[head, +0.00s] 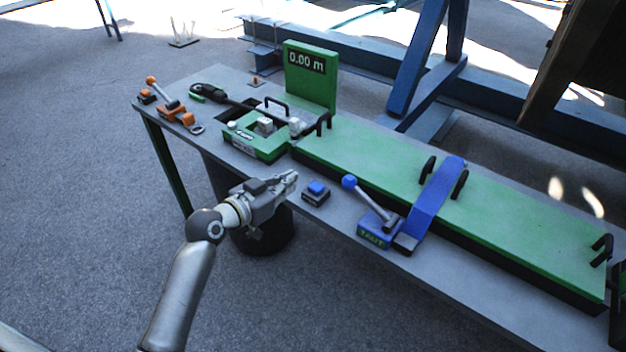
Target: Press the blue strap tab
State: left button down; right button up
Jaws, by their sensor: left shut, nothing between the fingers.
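The blue strap tab (317,187) looks like a small blue square on a dark block on the grey table, near its front edge. My left gripper (293,177) is shut and empty, just left of the blue tab, with its fingertips pointing toward it. A small gap seems to show between fingertips and tab; their exact height above the table is hard to tell. To the right stands a blue strap (437,198) over the green bed, with a blue-knobbed lever (365,199) on a blue base marked TAUT. My right gripper is not in view.
A long green bed (380,165) with black handles fills the table's right part. A green display (311,75) reads 0.00 m. A green box (258,143) and orange tools (172,113) lie at the left. Bare grey tabletop (222,84) shows at the back left.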

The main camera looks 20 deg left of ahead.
pick_arm(q)
jog(key=p, duration=0.1)
send_over(313, 189)
notch_tip(313, 189, down, 2)
jog(key=shift+f, duration=0.25)
jog(key=f, duration=0.3)
jog(key=shift+s, duration=0.2)
jog(key=shift+f, duration=0.5)
